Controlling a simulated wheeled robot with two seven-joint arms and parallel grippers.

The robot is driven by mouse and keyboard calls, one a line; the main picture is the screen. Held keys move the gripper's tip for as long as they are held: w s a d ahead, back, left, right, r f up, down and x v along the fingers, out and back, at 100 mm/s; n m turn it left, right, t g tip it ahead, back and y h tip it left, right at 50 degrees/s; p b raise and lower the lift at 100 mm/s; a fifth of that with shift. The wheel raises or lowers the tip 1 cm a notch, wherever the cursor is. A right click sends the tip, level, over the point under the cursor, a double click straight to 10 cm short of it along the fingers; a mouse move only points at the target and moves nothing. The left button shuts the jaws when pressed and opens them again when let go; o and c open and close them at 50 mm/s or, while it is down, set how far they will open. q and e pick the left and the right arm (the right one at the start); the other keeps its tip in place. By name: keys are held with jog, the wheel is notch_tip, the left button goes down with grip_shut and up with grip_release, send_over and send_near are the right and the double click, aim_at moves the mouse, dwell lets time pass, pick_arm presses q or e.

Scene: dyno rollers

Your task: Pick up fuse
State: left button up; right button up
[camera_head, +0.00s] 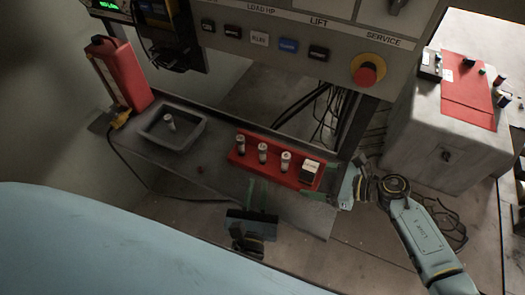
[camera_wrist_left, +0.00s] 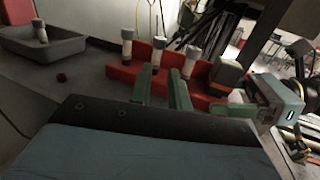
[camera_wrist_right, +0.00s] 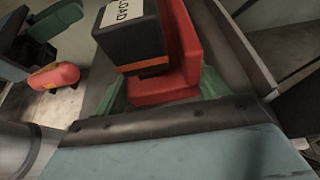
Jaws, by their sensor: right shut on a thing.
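A red rack (camera_head: 315,187) holds three upright pale fuses with dark ends: left fuse (camera_head: 240,144), middle fuse (camera_head: 262,153) and right fuse (camera_head: 285,161). A dark block (camera_wrist_right: 130,38) marked LOAD sits at the rack's right end. Another fuse (camera_head: 170,122) stands in a grey tray (camera_head: 148,134). My right gripper (camera_head: 335,190) is shut on the rack's right end, with green fingers on either side in the right wrist view. My left gripper (camera_head: 261,192) is open and empty in front of the rack; its fingers (camera_wrist_left: 162,92) show apart in the left wrist view.
A small dark red piece (camera_head: 200,169) lies on the bench between tray and rack. A control panel with a red stop button (camera_head: 367,72) overhangs the back. A red upright container (camera_head: 122,75) stands left. A grey cabinet (camera_head: 440,150) is at right.

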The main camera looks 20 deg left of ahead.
aim_at(262, 156)
pick_arm(q)
jog(key=shift+a+f, duration=0.1)
jog(key=shift+f, duration=0.25)
jog(key=x, duration=1.1)
jog(key=shift+w+a+f, duration=0.15)
jog(key=shift+w+f, duration=0.1)
jog(key=shift+w, duration=0.05)
jog(key=shift+c, duration=0.3)
grip_shut()
